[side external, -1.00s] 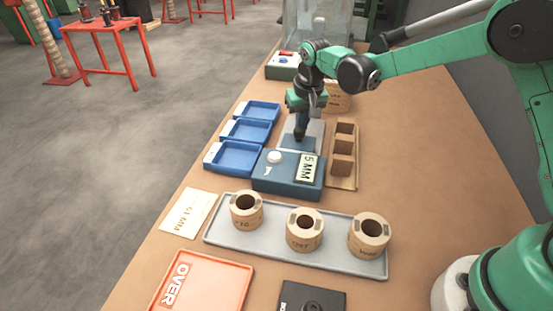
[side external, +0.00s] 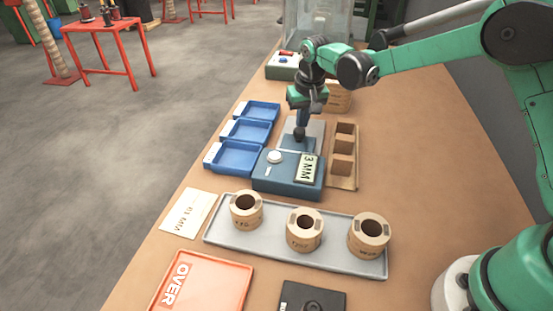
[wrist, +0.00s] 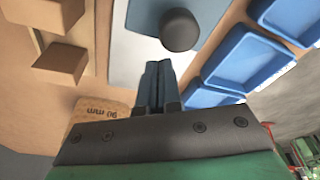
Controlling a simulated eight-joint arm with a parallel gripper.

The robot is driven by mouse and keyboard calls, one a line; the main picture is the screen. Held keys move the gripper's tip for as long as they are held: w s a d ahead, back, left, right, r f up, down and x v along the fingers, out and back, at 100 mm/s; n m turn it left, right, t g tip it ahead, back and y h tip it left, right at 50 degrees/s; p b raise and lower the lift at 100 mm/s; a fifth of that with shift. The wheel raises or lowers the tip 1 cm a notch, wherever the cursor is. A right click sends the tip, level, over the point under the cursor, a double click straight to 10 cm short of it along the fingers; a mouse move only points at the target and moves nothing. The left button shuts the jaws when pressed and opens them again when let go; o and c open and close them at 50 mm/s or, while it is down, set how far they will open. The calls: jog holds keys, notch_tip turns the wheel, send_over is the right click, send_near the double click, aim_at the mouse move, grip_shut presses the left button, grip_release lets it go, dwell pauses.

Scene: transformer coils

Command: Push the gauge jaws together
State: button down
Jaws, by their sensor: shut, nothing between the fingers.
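The gauge (side external: 268,183) is a blue box with a white round button (side external: 274,157) and a tilted display (side external: 307,168) reading 3 MM. Behind it lies a pale grey plate (side external: 315,133) with a dark round knob (side external: 299,134); the knob also shows in the wrist view (wrist: 180,30). The gauge jaws cannot be made out clearly. My gripper (side external: 302,121) points down over the plate, close by the knob. In the wrist view its blue fingers (wrist: 157,66) are shut together, empty, just short of the knob. I cannot tell whether they touch it.
Blue trays (side external: 235,156) stand left of the gauge, and a brown block rack (side external: 343,155) stands right. A grey tray (side external: 222,236) with three cardboard coils lies in front. A red OVER tray (side external: 222,277) and a dark box (side external: 310,297) sit at the front. The right bench area is clear.

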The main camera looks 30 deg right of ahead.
notch_tip(320, 180, up, 7)
dwell(0.5)
jog(key=s+r+n+t, duration=0.1)
jog(key=s+r+t, duration=0.1)
jog(key=s+r, duration=0.5)
jog(key=s+f+n+t, duration=0.2)
jog(key=s+f, duration=0.3)
jog(key=s, duration=0.6)
jog(key=shift+s+t+y, duration=0.3)
jog(key=shift+s+t, duration=0.1)
jog(key=shift+t, duration=0.1)
jog(key=shift+r, duration=0.1)
